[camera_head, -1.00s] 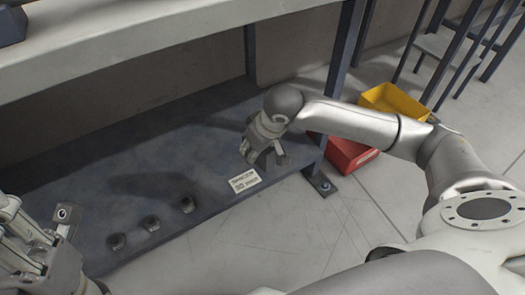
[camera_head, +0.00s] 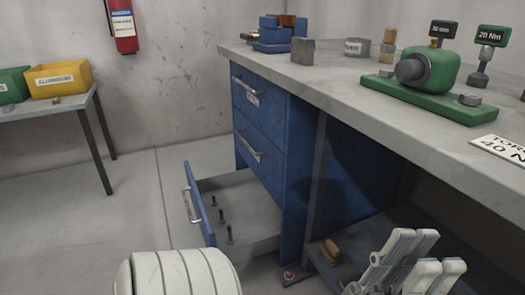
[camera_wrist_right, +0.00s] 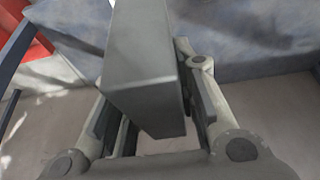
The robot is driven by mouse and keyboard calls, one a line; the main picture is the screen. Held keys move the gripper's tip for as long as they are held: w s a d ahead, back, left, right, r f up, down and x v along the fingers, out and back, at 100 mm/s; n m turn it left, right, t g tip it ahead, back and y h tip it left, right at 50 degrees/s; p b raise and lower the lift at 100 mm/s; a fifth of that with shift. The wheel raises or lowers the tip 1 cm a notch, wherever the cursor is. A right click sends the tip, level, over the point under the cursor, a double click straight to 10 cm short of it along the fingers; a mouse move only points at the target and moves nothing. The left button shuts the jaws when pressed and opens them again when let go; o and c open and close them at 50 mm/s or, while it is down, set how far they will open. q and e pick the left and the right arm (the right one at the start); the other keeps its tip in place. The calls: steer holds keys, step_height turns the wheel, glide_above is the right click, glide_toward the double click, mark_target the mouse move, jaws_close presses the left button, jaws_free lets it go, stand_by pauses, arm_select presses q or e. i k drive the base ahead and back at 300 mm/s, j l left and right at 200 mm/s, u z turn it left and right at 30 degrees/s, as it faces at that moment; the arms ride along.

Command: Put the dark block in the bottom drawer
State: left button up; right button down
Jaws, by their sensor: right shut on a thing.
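The dark block (camera_wrist_right: 140,62) is a dark grey rectangular piece. It fills the middle of the right wrist view between the fingers of my right gripper (camera_wrist_right: 150,82), which is shut on it. The right gripper is outside the head view. The bottom drawer (camera_head: 198,206) of the blue cabinet is pulled out, its front panel standing away from the cabinet at centre left.
The upper blue drawers (camera_head: 256,112) are closed. The workbench top (camera_head: 345,77) holds a grey block (camera_head: 302,52), blue and copper pieces, and a green machine (camera_head: 428,72). A brown piece (camera_head: 331,250) lies low near the left gripper. Open floor (camera_head: 130,195) lies left of the drawer.

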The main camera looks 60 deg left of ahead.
mark_target(243, 226)
steer(key=j+u, duration=0.4)
steer(key=i+j+u, duration=0.1)
steer(key=j+u, duration=0.3)
steer(key=j, duration=0.2)
steer(key=i+j+u, duration=0.1)
steer(key=j, duration=0.35)
steer(key=i+j, duration=0.1)
steer(key=j, duration=0.35)
steer(key=i+j+u, duration=0.15)
steer(key=j, duration=0.3)
steer(key=i+j, duration=0.1)
steer(key=j, duration=0.25)
steer(key=i+j, duration=0.1)
steer(key=j, duration=0.3)
steer(key=i+j, duration=0.1)
steer(key=j, duration=0.25)
steer(key=i+j, duration=0.1)
steer(key=j, duration=0.25)
